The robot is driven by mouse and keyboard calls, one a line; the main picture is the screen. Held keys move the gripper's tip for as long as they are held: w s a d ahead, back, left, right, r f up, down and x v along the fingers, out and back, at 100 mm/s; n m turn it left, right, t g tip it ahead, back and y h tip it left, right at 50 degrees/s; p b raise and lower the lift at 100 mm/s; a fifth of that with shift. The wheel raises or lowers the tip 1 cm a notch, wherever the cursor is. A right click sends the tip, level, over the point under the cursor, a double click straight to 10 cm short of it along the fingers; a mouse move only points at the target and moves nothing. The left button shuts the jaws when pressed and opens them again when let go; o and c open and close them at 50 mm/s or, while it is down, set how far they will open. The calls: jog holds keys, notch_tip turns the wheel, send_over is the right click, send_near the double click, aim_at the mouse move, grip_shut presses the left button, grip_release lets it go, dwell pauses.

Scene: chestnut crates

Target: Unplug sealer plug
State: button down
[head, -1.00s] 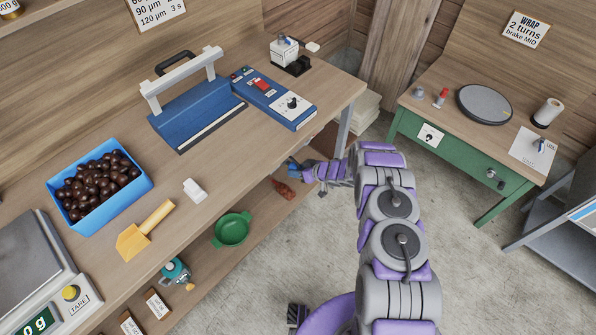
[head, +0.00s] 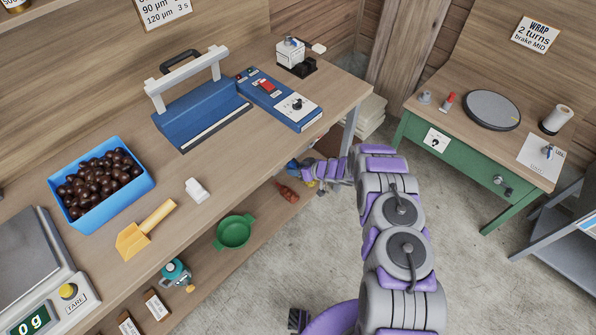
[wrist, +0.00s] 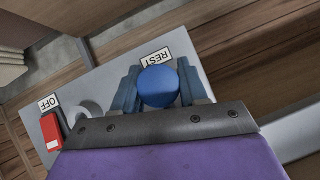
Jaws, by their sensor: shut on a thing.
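A round blue plug (wrist: 158,87) sits between the two blue-grey fingers of my gripper (wrist: 160,98) in the wrist view. My gripper is shut on it, in front of a grey panel (wrist: 105,75) near a REST label (wrist: 155,57). Whether the plug touches the panel is hidden. A pale round fitting (wrist: 86,112) and a red switch (wrist: 50,133) by an OFF label (wrist: 49,102) are to its left. In the head view, my gripper (head: 298,167) is below the bench top's front edge. The blue sealer (head: 190,118) and its control box (head: 262,92) stand on the bench above.
A blue bin (head: 140,190) of chestnuts, a yellow scoop (head: 145,230) and a scale (head: 70,275) are on the bench (head: 235,170). A green colander (head: 234,232) and a red-brown bottle (head: 287,191) are on the lower shelf. A green wrapping table (head: 470,165) stands at right, with open floor between.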

jog(key=shift+w+a, duration=0.15)
jog(key=shift+w, duration=0.05)
jog(key=c, duration=0.5)
grip_release()
jog(key=shift+a, duration=0.1)
jog(key=p+v, duration=0.3)
jog(key=v, duration=1.4)
jog(key=shift+s, duration=0.15)
